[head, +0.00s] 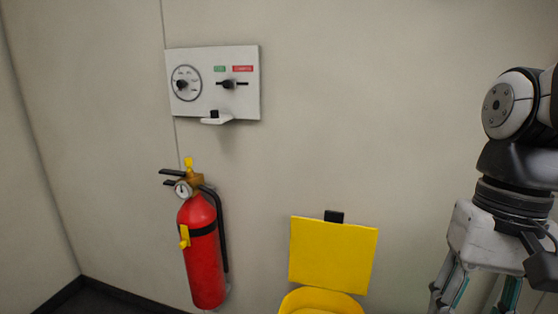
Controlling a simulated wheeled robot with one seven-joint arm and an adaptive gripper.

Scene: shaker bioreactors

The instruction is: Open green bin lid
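No green bin and no green lid show in the head view. A yellow bin (320,300) stands against the wall at the bottom edge, mostly cut off by the frame. Its square yellow lid (333,254) stands upright, with a black tab (334,216) at its top edge. My gripper (476,296) points down at the lower right, to the right of the yellow bin and apart from it. Its fingertips are cut off by the bottom edge, so I cannot tell whether it is open or holds anything.
A red fire extinguisher (203,250) hangs on the wall left of the yellow bin. A white control panel (213,84) with a dial and a switch is on the wall above it. The wall between the panel and my arm is bare.

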